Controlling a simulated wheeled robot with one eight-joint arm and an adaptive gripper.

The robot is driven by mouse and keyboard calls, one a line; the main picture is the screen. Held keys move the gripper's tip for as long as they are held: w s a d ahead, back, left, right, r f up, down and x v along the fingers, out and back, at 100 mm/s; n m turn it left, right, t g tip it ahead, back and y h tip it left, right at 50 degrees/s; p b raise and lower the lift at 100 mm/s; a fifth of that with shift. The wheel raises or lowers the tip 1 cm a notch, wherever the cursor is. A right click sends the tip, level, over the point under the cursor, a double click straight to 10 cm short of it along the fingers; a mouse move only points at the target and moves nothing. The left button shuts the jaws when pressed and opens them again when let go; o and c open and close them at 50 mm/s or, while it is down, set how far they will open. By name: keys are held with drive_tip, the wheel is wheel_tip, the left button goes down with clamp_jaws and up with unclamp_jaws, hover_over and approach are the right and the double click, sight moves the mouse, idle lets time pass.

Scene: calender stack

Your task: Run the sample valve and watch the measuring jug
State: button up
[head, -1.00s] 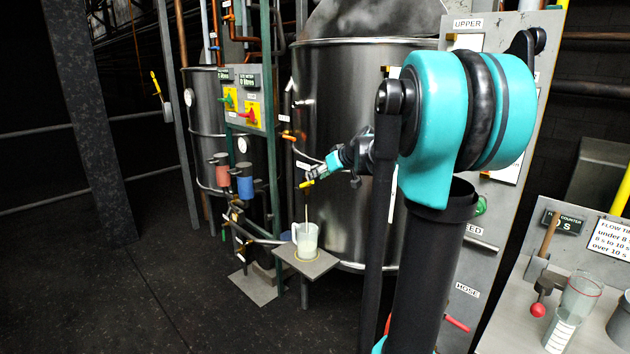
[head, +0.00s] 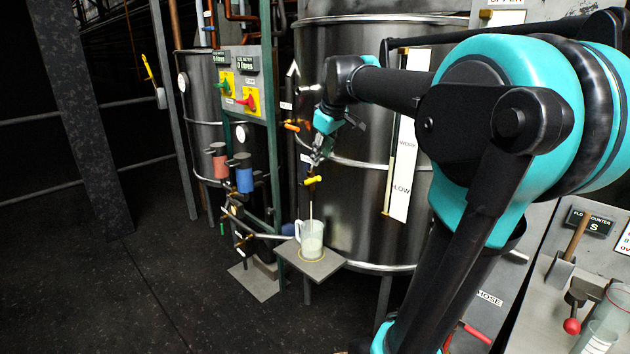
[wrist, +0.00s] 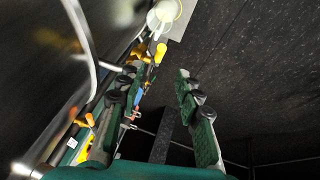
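The sample valve has a yellow handle (head: 314,181) on the front of the large steel tank. A thin pale stream runs from it into the clear measuring jug (head: 311,240), which holds pale liquid and stands upright on a small grey shelf (head: 325,267). My gripper (head: 318,156) is just above the valve handle. In the wrist view my gripper (wrist: 157,80) has its fingers apart with nothing between them. The yellow handle (wrist: 160,52) lies beyond the fingertips, with the jug (wrist: 163,14) farther off. I cannot read the jug's level marks.
The steel tank (head: 345,120) stands close behind my arm. A grey panel (head: 240,95) with green and red handles is to the left. A bench at the right holds a scoop (head: 565,262), a red-knobbed tool (head: 572,324) and a counter display (head: 590,221). Floor at left is clear.

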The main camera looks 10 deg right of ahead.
sight(315, 180)
drive_tip(key=x, duration=1.2)
drive_tip(key=shift+c, duration=0.3)
clamp_jaws()
